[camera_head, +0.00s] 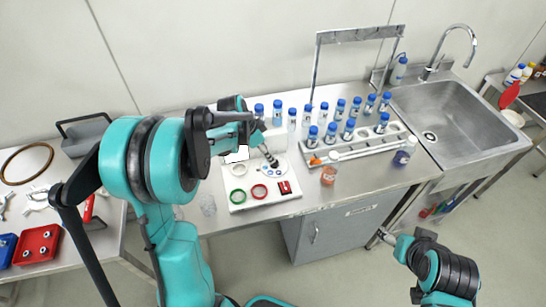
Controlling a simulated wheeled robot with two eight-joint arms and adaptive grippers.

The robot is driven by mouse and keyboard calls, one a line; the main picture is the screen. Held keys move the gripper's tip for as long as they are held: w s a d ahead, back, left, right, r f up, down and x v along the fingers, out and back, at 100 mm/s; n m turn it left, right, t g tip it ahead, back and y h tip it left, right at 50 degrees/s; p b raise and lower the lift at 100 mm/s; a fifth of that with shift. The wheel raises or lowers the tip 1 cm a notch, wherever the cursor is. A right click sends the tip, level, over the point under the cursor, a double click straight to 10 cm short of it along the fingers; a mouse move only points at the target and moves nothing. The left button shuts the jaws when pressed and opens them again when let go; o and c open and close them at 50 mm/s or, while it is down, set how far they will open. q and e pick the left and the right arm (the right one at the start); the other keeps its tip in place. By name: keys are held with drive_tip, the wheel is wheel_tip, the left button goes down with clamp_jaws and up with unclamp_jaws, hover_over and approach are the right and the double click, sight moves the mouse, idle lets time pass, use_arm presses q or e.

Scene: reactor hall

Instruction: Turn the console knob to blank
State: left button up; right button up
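The console (237,205) is a white panel on the bench. It bears a green ring (238,196), a red ring (259,191), a pale ring (240,170) and a red block-like control (285,187). At its upper right is a round dial plate (281,172) with small blue marks. My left gripper (271,161) reaches down over this dial, its dark fingertips at or just above it. The knob itself is hidden or too small to make out, so contact and grip are unclear. My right gripper (382,235) hangs low at the right, away from the console, apparently empty.
A rack (372,147) with several blue-capped vials stands right of the console, with more vials behind. An orange jar (329,174) sits near the bench front. A metal sink (450,115) is at right. A red tray (37,246) lies on the left table.

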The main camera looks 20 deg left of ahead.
sight(275, 164)
use_arm(q)
drive_tip(key=b+x, duration=0.1)
drive_tip(key=x, duration=0.6)
drive_tip(key=shift+b, duration=0.3)
clamp_jaws()
